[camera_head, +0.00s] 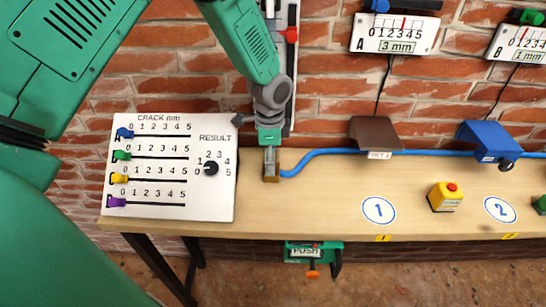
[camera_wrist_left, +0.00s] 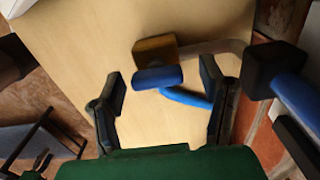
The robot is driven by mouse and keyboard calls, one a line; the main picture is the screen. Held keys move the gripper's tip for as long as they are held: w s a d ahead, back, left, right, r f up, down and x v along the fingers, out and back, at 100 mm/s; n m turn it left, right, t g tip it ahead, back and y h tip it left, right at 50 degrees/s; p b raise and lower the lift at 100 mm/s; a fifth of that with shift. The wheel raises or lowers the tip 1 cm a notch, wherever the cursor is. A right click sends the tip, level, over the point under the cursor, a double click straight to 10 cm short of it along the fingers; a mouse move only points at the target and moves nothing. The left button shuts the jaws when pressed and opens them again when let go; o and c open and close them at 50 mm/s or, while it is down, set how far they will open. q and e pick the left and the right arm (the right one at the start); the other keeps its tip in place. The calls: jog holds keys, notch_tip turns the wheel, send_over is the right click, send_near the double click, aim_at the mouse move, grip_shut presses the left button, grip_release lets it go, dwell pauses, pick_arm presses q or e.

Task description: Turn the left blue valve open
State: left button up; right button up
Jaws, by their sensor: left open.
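The left valve shows in the left wrist view as a brass-coloured block (camera_wrist_left: 153,48) with a short blue handle (camera_wrist_left: 157,77). In the head view its brass body (camera_head: 270,174) stands at the back of the table, at the left end of the blue hose; the blue handle is hidden there behind my gripper. My left gripper (camera_wrist_left: 162,82) is open, with one dark finger on each side of the handle and visible gaps to both. In the head view the left gripper (camera_head: 269,143) points down over the valve. My right gripper is not in view.
The blue hose (camera_head: 330,152) runs right along the table's back. A white slider panel (camera_head: 215,190) stands close left. A brown tilted plate (camera_head: 375,131), a blue one (camera_head: 490,139) and a yellow button box (camera_head: 443,198) are to the right. The brick wall (camera_head: 330,90) is behind.

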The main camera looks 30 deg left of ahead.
pick_arm(q)
jog(key=shift+s+a+f, duration=0.1)
jog(key=shift+a, duration=0.4)
jog(key=c, duration=0.4)
jog(key=shift+d, duration=0.3)
jog(key=c, duration=0.7)
jog(key=shift+d+r, duration=0.25)
jog(key=shift+d, duration=0.35)
jog(key=shift+c, duration=0.3)
jog(key=shift+a, duration=0.25)
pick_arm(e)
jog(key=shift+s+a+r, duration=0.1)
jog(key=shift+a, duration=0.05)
